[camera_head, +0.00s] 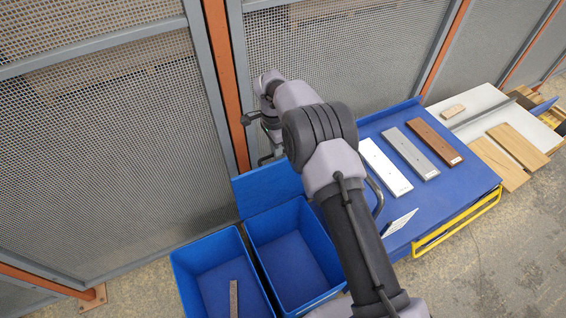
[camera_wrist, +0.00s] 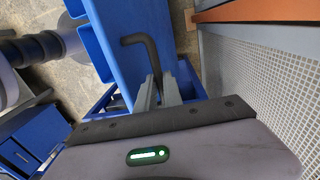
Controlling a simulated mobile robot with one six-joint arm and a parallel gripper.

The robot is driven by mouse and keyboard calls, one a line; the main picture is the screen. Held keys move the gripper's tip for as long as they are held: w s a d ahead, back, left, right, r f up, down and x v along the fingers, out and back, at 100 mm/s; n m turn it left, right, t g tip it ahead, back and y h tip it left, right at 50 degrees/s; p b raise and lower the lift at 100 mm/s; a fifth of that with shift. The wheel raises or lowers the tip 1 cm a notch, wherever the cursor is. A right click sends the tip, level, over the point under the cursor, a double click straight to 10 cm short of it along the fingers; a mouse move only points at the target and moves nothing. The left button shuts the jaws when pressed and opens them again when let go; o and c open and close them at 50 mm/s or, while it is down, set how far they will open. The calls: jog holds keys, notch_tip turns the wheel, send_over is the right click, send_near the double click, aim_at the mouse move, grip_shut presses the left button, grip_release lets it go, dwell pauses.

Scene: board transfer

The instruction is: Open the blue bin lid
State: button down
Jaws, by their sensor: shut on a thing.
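A blue bin (camera_head: 293,262) stands open at the lower middle of the head view, its empty inside showing. Its blue lid (camera_head: 266,189) is raised along the bin's far edge, near the mesh fence. The lid also shows as a blue panel in the wrist view (camera_wrist: 130,73). A dark bent handle (camera_wrist: 137,39) stands off the lid. My gripper (camera_wrist: 158,88) is shut on this handle, its two grey fingers close together at the bar. In the head view my arm partly hides the gripper and the lid's right end.
A second blue bin (camera_head: 213,267) with a narrow board (camera_head: 233,298) stands to the left. A blue table (camera_head: 447,190) with white, grey and brown boards is on the right. The mesh fence (camera_head: 110,130) and orange post (camera_head: 228,95) are close behind.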

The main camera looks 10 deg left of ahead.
jog(key=shift+w+a+r, duration=0.2)
jog(key=shift+w+a, duration=0.05)
jog(key=shift+a, duration=0.1)
jog(key=c, duration=1.5)
grip_release()
jog(key=shift+s+r, duration=0.1)
jog(key=shift+s, duration=0.05)
